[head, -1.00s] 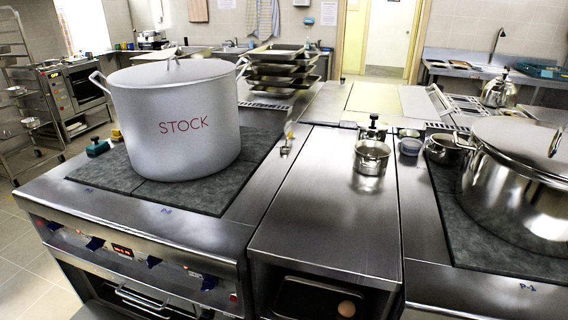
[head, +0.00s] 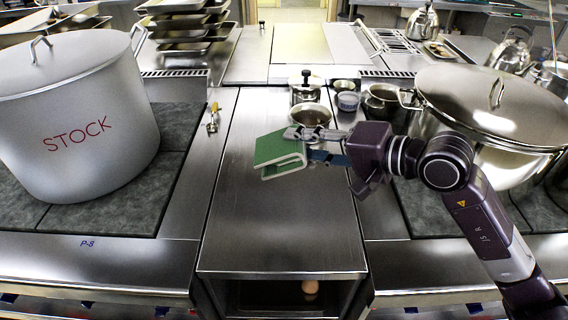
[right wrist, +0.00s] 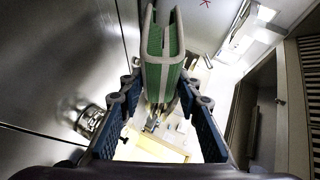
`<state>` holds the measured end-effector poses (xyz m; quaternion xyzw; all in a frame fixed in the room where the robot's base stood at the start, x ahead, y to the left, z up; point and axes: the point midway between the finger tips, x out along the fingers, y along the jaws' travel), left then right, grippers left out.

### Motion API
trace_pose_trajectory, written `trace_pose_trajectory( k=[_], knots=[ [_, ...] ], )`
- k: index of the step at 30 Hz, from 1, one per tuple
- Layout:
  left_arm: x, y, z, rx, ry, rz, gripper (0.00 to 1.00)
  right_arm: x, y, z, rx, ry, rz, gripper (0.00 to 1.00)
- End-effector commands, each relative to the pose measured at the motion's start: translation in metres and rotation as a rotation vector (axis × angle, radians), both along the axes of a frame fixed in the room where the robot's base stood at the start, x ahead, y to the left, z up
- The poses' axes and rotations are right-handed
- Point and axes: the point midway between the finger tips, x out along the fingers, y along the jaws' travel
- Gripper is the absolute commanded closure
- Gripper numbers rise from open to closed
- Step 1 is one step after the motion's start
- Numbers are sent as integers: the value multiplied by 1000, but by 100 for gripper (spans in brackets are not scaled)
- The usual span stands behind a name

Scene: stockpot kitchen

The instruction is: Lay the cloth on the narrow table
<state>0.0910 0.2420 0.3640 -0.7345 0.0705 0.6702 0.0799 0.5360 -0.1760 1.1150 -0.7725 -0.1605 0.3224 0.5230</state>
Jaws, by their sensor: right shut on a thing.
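A folded green cloth with pale edges (head: 279,153) is in the head view, above the narrow steel table (head: 280,230) between the two cooktops. It also shows in the right wrist view (right wrist: 153,75), between the fingers. My right gripper (head: 308,143) is shut on the cloth, at its right side. The cloth looks held above the table top, though the exact gap is hard to tell. My left gripper is not in view.
A big stockpot (head: 75,110) stands on the left cooktop. A large shiny pot (head: 490,115) stands on the right one, beside my right arm. Small pans (head: 310,115) and a bowl (head: 348,101) stand at the table's back. The table's front is clear.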

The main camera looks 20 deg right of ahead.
Motion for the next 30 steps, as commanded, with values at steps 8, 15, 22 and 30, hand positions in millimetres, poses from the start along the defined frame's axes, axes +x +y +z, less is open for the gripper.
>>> trace_pose_trajectory(
  k=[8,15,22,30],
  knots=[
    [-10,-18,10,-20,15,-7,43,-1,0,-72,7,13,-3,100],
    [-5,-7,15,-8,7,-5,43,-1,-1,-129,5,8,-3,100],
    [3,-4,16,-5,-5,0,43,-1,0,-152,2,4,-1,100],
    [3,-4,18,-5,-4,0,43,-1,0,-189,2,4,-1,100]
  ],
)
